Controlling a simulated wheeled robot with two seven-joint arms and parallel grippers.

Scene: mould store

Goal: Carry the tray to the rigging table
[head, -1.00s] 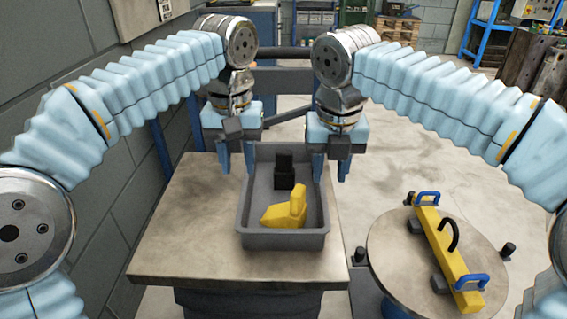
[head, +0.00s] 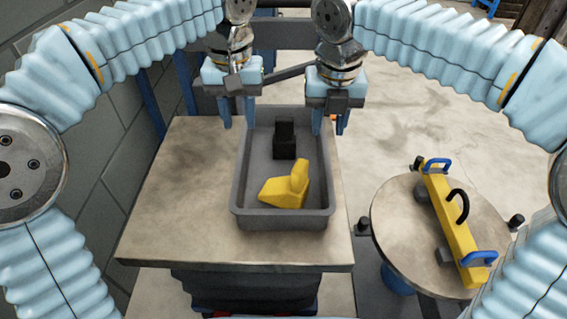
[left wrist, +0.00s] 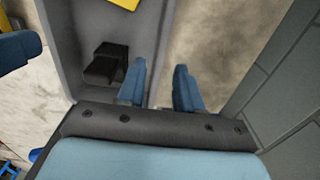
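The grey tray (head: 282,222) sits on a square-topped table, its long side running away from me. It holds a yellow angled block (head: 287,188) and a black stepped block (head: 284,140). My left gripper (head: 237,115) is at the far part of the tray's left wall. In the left wrist view its fingers (left wrist: 160,85) stand apart, one inside the wall and one outside. My right gripper (head: 329,120) is at the far part of the right wall, its fingers apart on either side of it. Which table is the rigging table, I cannot tell for certain.
The square table (head: 175,215) has bare room left of the tray. A round table (head: 398,225) stands to the right, bearing a yellow bar (head: 445,220) with blue shackles and a black handle. A grey block wall (head: 95,165) is close on the left. Open floor lies behind the round table.

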